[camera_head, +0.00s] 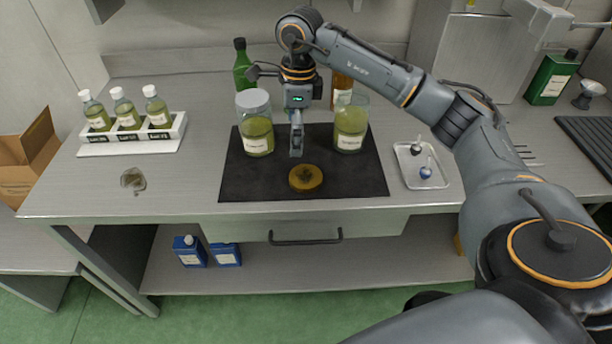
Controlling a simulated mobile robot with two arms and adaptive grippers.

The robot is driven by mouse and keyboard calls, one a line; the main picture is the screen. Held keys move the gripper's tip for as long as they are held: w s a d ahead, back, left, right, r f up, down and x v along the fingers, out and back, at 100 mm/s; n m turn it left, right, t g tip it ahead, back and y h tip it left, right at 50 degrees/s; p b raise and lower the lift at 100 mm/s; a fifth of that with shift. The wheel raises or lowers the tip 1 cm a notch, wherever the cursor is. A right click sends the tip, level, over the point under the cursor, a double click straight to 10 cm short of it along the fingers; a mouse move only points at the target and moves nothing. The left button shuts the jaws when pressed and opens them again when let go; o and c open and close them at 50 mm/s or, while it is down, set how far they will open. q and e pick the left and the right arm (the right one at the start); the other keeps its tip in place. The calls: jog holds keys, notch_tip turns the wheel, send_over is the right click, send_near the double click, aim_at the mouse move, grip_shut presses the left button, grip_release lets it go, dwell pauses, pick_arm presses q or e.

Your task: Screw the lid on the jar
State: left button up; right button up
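A jar without a lid (351,128) stands on the dark mat (240,186), right of my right gripper, with greenish contents and a pale label. A second jar (257,136) stands on the mat to the left and has a grey lid (253,101) on top. A round gold-brown lid (306,178) lies flat near the mat's front edge. My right gripper (296,153) points down between the jars, behind and above the gold lid and apart from it. Its fingers look narrow from this side, so their opening is unclear. My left gripper is out of view.
A green bottle (242,66) and a brown bottle (341,88) stand behind the jars. A small tray (421,166) lies at right.

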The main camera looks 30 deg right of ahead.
jog(key=shift+s+d+r+h, duration=0.1)
jog(key=shift+d+r+h, duration=0.1)
jog(key=shift+d, duration=0.35)
jog(key=shift+d+r+h, duration=0.15)
jog(key=shift+d+h, duration=0.05)
jog(key=shift+d, duration=0.3)
jog(key=p, duration=0.2)
send_over(306, 176)
jog(key=f, duration=0.8)
jog(key=shift+w+a+f, duration=0.15)
jog(key=shift+w+f, duration=0.05)
jog(key=shift+f, duration=0.1)
jog(key=shift+s+f+p, duration=0.1)
jog(key=shift+f+p, duration=0.2)
jog(key=shift+f, duration=0.15)
notch_tip(306, 176, down, 4)
jog(key=shift+s+r+p, duration=0.1)
jog(key=shift+r+p, duration=0.1)
jog(key=shift+p, duration=0.55)
jog(key=shift+f, duration=0.35)
